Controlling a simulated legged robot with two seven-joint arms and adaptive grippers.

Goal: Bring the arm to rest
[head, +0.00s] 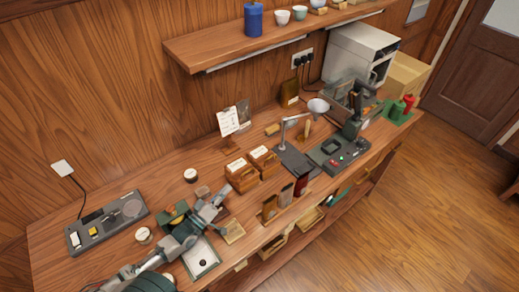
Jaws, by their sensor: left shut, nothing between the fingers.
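My left arm comes in from the bottom left. Its gripper (216,201) is shut and empty, over the front left part of the wooden bench (80,205). Its tips are beside a small dark red-brown item and left of the wooden boxes (241,176). A green piece (172,218) shows partly behind my arm. A pale tray (201,262) with a dark round spot lies below the gripper, partly covered by the arm. My right gripper is not in the picture.
A grey device (108,220) lies at the left. Small round tins (191,175) stand near my arm. A lamp (318,106) and a dark press machine (352,130) stand at the right. A shelf (275,42) with cups hangs above. Floor lies open at the right.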

